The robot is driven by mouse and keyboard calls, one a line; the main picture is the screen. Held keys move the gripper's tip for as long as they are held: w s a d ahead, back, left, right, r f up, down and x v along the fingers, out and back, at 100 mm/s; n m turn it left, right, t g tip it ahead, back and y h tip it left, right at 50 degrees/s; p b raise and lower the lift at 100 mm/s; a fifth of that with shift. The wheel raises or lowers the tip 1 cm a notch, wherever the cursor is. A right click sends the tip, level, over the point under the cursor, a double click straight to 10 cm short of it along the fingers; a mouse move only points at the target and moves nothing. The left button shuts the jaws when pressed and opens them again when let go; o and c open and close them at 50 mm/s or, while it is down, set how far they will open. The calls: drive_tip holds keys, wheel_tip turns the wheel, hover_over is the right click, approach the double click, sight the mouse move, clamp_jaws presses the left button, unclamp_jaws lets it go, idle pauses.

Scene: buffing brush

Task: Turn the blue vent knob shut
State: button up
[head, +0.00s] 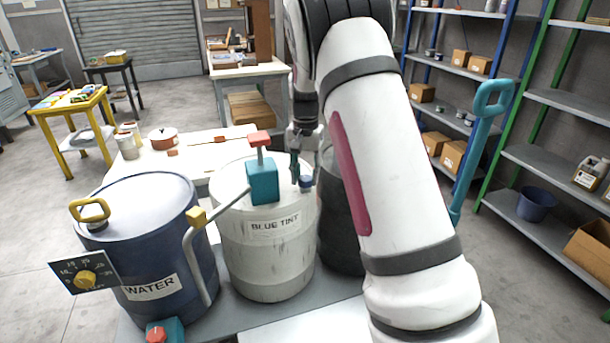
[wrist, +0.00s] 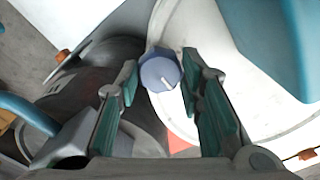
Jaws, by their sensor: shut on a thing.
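The blue vent knob (head: 306,183) sits on top of the white drum labelled BLUE TINT (head: 268,252), near its right rim. In the wrist view the knob (wrist: 160,72) is round and blue with a pale pointer line slanting toward the lower right. My gripper (head: 299,170) is over the drum top, pointing down at the knob. In the wrist view its green-padded fingertips (wrist: 159,78) stand on either side of the knob, shut on it. In the head view my arm hides part of the area right of the drum.
A teal block with a red-topped lever (head: 263,180) stands on the drum, close left of my gripper. A blue WATER drum (head: 150,245) with a bent pipe (head: 196,262) is at left. A dark drum (head: 340,220) stands at right, partly behind my arm.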

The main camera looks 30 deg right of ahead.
sight(305, 178)
drive_tip(key=shift+m, duration=0.3)
idle(0.4)
drive_tip(key=o, duration=1.2)
drive_tip(key=shift+c, duration=0.2)
wheel_tip(305, 178, up, 12)
drive_tip(key=shift+r, duration=0.1)
